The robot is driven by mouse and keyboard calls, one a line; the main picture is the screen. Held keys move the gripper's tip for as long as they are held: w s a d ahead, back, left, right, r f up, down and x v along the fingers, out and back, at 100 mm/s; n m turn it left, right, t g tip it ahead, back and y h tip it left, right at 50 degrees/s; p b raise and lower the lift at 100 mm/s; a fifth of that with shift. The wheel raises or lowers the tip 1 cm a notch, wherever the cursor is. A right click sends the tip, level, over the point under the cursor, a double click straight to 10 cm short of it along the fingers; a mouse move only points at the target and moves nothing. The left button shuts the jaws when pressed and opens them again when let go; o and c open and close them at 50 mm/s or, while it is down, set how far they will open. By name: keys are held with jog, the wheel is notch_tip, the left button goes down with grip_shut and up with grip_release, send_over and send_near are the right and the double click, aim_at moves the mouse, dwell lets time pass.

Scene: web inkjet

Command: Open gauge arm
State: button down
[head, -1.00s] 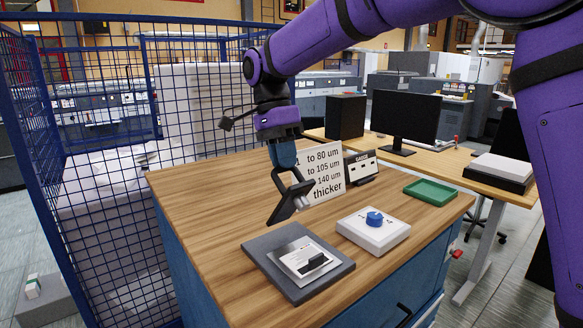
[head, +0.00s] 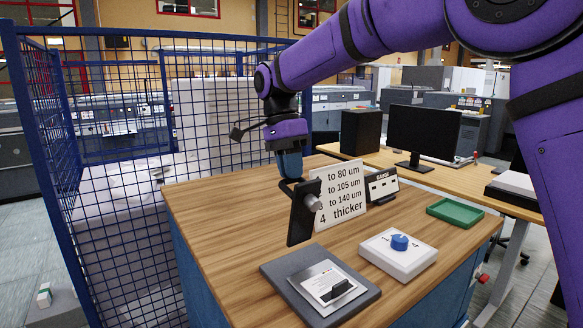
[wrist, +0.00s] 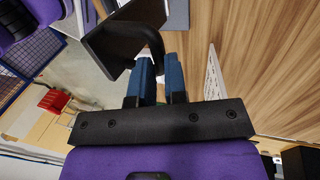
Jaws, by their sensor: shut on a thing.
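A black flat panel (head: 301,214), which looks like the gauge arm, stands nearly upright at the far edge of the dark grey base plate (head: 281,284). A silver cylinder (head: 312,203) sticks out from its face. Whether the panel joins the plate cannot be told. My gripper (head: 288,180) is shut on its bent black handle, which also shows in the wrist view (wrist: 152,42), between my blue fingers (wrist: 160,68). On the base plate lies a pale printed sample (head: 325,283) with a small black block (head: 341,289). The gauge readout box (head: 382,186) stands behind.
A thickness sign (head: 344,192) stands close to the right of the panel. A white box with a blue knob (head: 399,243) and a green tray (head: 455,211) are to the right. A blue wire cage (head: 112,160) borders the left. The left part of the wooden top (head: 215,210) is clear.

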jog(key=shift+s+a+f, duration=0.1)
jog(key=shift+s+f, duration=0.05)
jog(key=shift+f, duration=0.75)
jog(key=c, duration=1.1)
grip_release()
jog(key=shift+r, duration=0.1)
jog(key=shift+d+v, duration=0.15)
jog(key=shift+v, duration=2.8)
jog(key=shift+d+v, duration=0.1)
jog(key=shift+v, duration=2.9)
jog(key=shift+s, duration=0.1)
